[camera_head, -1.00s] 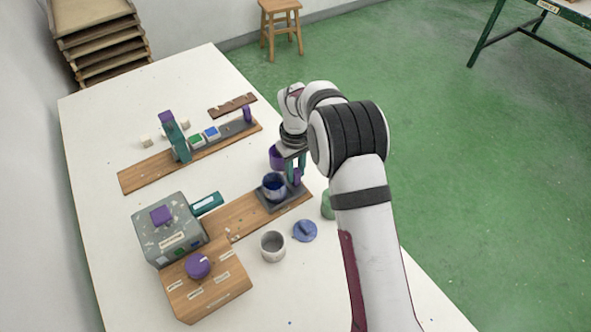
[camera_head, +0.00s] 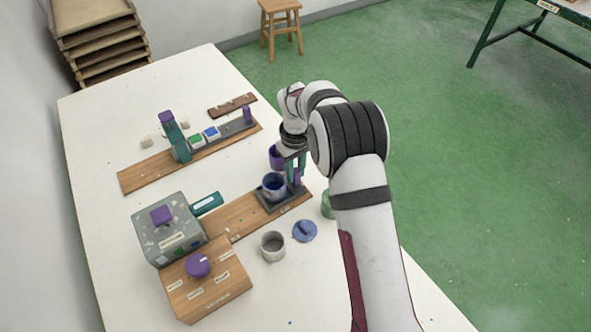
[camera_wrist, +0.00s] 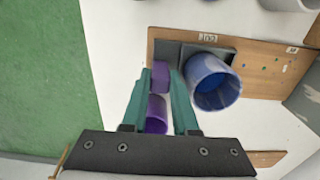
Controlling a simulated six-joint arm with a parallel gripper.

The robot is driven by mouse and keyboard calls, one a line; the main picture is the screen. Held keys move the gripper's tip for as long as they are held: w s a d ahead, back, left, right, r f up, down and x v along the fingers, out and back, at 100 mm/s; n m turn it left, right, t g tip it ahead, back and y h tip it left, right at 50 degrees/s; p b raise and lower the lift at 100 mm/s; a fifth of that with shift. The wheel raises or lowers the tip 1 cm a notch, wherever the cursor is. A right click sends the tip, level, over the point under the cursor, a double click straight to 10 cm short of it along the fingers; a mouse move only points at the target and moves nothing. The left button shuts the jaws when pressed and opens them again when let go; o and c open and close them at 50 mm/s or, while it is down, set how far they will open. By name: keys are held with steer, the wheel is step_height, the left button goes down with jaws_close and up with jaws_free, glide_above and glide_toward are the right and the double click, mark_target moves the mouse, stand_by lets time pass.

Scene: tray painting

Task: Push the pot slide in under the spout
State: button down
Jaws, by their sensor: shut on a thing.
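The pot slide is a dark grey plate (camera_head: 268,203) on a wooden board, with a purple upright handle (camera_head: 297,177). A blue-stained pot (camera_head: 274,187) stands on it; in the wrist view the pot (camera_wrist: 212,82) is right of the handle (camera_wrist: 160,76). My gripper (camera_head: 296,170) has teal fingers shut on this handle, at the board's right end. The spout (camera_head: 207,203) is a teal nozzle on the grey speckled machine (camera_head: 165,228). The pot is to its right, with bare board between them.
A green cup (camera_head: 327,205) is partly behind my arm. A purple cup (camera_head: 276,156) stands behind the slide. A knob box (camera_head: 205,282) is in front of the machine.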

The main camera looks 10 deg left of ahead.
steer(key=shift+r, duration=0.1)
steer(key=s+a, duration=1)
steer(key=shift+s+a, duration=0.15)
steer(key=shift+a, duration=0.05)
steer(key=c, duration=1)
jaws_free()
steer(key=shift+c, duration=0.2)
steer(key=shift+o, duration=0.4)
steer(key=shift+d, duration=0.1)
step_height(320, 180, up, 16)
